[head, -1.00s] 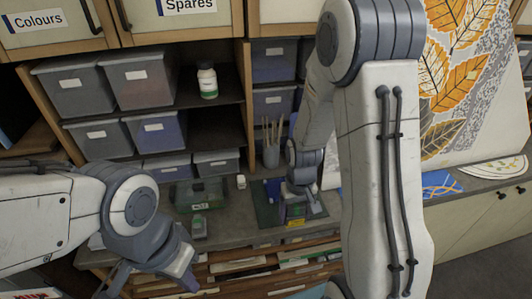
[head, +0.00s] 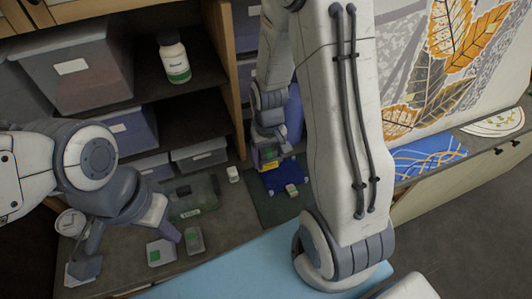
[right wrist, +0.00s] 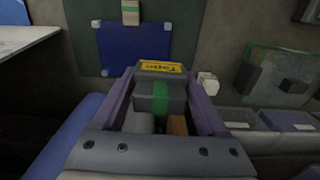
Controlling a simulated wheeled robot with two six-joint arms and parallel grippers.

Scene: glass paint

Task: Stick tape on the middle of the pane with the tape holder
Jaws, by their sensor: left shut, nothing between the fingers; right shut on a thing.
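The blue pane (head: 278,181) lies on a dark green mat (head: 263,208) on the bench, and it also shows in the right wrist view (right wrist: 134,48). Small pale pads sit at its visible corners. A small pale block with a green stripe (head: 291,190) is at one edge of the pane, also seen in the right wrist view (right wrist: 130,12). My right gripper (right wrist: 160,90) is shut on the grey tape holder (right wrist: 174,104), which has a yellow label and a green band. The holder is beside the pane; its height is unclear. My left gripper (head: 172,234) is shut and empty, left of the mat.
A green-lidded case (head: 190,197), a small white item (head: 233,174) and two small boxes (head: 160,252) stand on the bench left of the mat. Shelves with grey bins (head: 75,65) and a white bottle (head: 173,58) rise behind. A blue patterned sheet (head: 428,156) lies at right.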

